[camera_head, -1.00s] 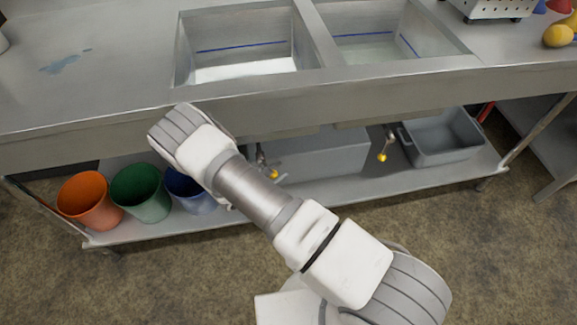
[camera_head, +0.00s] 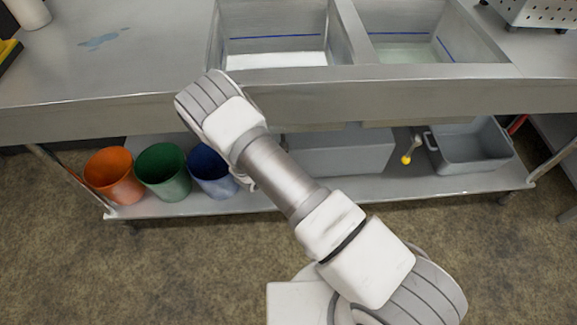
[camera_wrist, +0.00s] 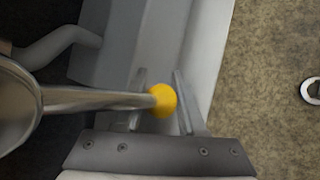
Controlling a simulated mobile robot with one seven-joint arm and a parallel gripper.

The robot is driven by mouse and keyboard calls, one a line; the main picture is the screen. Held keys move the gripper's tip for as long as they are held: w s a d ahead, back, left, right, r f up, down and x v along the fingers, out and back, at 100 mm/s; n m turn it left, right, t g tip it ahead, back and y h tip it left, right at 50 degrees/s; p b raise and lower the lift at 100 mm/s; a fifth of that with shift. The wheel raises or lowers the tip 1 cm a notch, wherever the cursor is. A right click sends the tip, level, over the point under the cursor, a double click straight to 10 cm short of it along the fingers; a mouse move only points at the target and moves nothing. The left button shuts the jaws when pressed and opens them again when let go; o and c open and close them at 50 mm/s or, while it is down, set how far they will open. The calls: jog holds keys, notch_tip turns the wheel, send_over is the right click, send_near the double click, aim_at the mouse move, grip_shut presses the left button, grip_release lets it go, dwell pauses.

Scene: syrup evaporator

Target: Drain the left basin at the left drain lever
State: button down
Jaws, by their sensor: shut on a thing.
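The left basin (camera_head: 275,45) is a steel basin with a blue line on its wall and pale liquid at the bottom in the head view. In the wrist view, the left drain lever (camera_wrist: 105,100) is a metal rod with a yellow knob (camera_wrist: 163,100) at its end. My gripper (camera_wrist: 160,78) is shut on the lever at the knob, with one finger on each side. In the head view my arm hides the lever and most of my gripper, below the counter's front edge.
The right basin (camera_head: 405,48) adjoins. On the low shelf stand orange (camera_head: 113,176), green (camera_head: 162,170) and blue (camera_head: 210,168) buckets, a grey box (camera_head: 340,152) and a grey tub (camera_head: 470,150). Another yellow-knobbed lever (camera_head: 405,159) hangs to the right. The floor in front is clear.

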jog(key=c, duration=0.5)
grip_release()
jog(key=p+v, duration=0.3)
jog(key=v, duration=1.4)
jog(key=shift+r+p, duration=0.2)
jog(key=shift+p, duration=0.2)
jog(key=shift+a, duration=0.1)
